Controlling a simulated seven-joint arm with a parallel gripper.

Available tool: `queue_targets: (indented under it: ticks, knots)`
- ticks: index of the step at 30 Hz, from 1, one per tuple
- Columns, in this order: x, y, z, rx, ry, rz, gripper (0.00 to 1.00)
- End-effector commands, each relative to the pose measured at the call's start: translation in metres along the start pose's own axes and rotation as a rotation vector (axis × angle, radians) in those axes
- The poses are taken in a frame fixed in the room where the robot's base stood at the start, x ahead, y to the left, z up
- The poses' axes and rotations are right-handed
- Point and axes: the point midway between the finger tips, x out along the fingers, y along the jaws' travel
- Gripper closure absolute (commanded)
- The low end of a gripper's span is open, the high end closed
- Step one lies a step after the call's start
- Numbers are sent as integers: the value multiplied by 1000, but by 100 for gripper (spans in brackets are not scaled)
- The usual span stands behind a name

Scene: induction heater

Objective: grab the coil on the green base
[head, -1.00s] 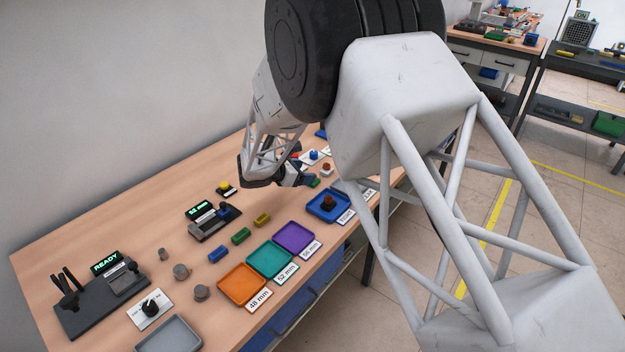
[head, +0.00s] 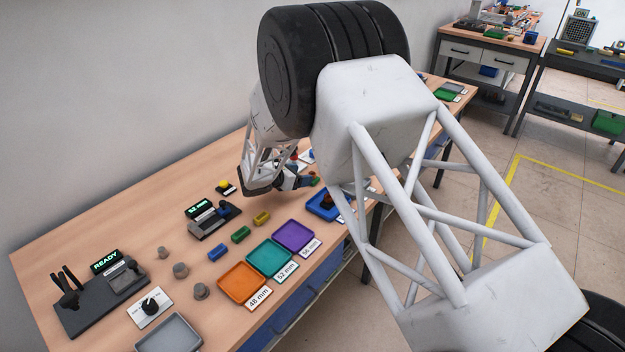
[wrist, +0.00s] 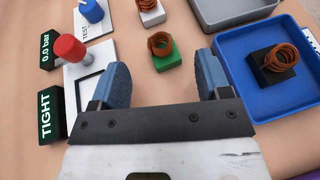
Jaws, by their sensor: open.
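The copper coil (wrist: 161,42) sits on its green base (wrist: 167,60) in the wrist view, upright on the table. My gripper (wrist: 163,75) is open and empty, with its two blue fingers spread either side of the line to the green base. The coil and base lie just beyond the fingertips, roughly centred between them. In the head view my gripper (head: 304,181) is low over the far part of the table, and the green base (head: 316,181) shows small beside it, partly hidden.
A blue tray (wrist: 228,90) holding a coil on a black base is right of my fingers. A red-knobbed device (wrist: 70,48) with gauges is close on the left. Another coil on a white base (wrist: 152,16) and a grey tray (wrist: 235,8) lie beyond.

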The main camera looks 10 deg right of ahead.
Motion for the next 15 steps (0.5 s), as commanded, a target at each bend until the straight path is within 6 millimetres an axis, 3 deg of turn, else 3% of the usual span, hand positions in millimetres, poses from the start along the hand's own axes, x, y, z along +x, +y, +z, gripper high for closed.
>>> queue_targets:
  ticks: [15]
  knots:
    - [10,0,0,1,0,-1,30]
